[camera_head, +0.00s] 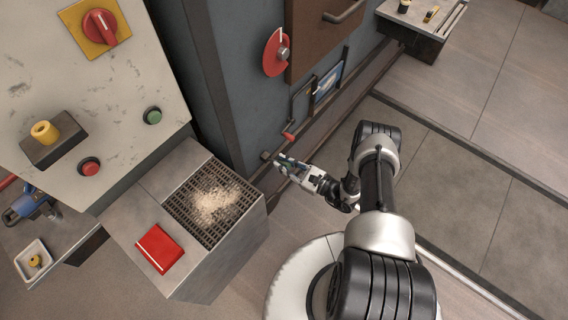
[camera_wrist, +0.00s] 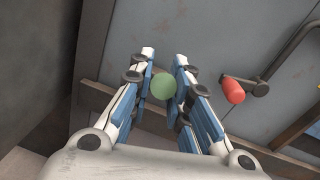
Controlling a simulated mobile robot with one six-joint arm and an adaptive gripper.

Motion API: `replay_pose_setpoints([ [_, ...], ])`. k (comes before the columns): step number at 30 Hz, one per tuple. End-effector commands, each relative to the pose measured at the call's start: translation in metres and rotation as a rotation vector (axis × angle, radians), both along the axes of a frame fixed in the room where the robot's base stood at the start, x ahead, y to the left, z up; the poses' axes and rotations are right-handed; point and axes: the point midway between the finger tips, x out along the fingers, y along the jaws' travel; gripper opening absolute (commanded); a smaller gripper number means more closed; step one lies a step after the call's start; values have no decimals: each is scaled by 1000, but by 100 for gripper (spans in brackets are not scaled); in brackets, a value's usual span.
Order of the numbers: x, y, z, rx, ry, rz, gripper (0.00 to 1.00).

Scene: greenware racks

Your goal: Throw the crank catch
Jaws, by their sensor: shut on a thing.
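My gripper (camera_head: 287,165) is low in front of the grey-blue wall in the head view. In the wrist view its two fingers (camera_wrist: 165,62) stand close on either side of a round green knob (camera_wrist: 162,86), shut on it. The green knob also shows small between the fingertips in the head view (camera_head: 284,160); what it is mounted on is mostly hidden by the fingers. A crank with a red grip (camera_wrist: 233,91) on a dark arm is on the wall to the right of the fingers, apart from them. The red grip also shows above my gripper in the head view (camera_head: 289,136).
A red dial (camera_head: 276,55) and a brown door (camera_head: 312,40) with a bar handle are above. A console with a grate (camera_head: 182,205) and a red pad (camera_head: 160,249) stands left of my gripper. Pipes run along the wall's foot. Floor to the right (camera_head: 470,180) is clear.

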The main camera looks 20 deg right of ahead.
Motion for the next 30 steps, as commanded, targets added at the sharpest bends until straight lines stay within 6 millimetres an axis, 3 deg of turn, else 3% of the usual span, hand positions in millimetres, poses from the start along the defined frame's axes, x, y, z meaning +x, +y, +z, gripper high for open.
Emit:
replay_pose_setpoints([
  [11, 0, -1, 12, -57, 77, 0, 0],
  [30, 23, 17, 38, -355, 483, 2, 0],
])
